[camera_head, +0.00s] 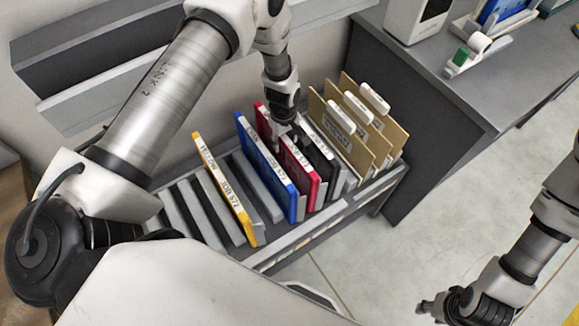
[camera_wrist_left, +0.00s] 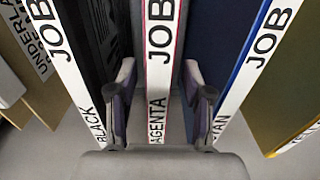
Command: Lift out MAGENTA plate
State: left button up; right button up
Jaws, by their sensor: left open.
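The magenta plate (camera_head: 312,190) stands upright in the slotted rack between the blue cyan plate (camera_head: 266,165) and the black plate (camera_head: 318,150). Its white label edge, with "JOB" and "AGENTA" readable, runs up the middle of the left wrist view (camera_wrist_left: 160,60). My left gripper (camera_wrist_left: 160,97) is open, with one finger on each side of the magenta plate. The finger pads look slightly apart from the label edge; contact deeper down is hidden. In the head view the gripper (camera_head: 288,132) reaches down into the plate row. My right gripper (camera_head: 430,307) hangs at the lower right, far from the rack.
The yellow plate (camera_head: 225,190) stands further left, with empty slots around it. Tan boards with white tabs (camera_head: 345,125) stand at the rack's right end. The neighbouring cyan and black plates leave narrow gaps beside the fingers. A grey cabinet (camera_head: 450,95) stands right of the rack (camera_head: 360,195).

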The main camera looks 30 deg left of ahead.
pick_arm(q)
jog(key=shift+w+f, duration=0.1)
grip_shut()
notch_tip(320, 180, up, 11)
jog(key=p, duration=0.8)
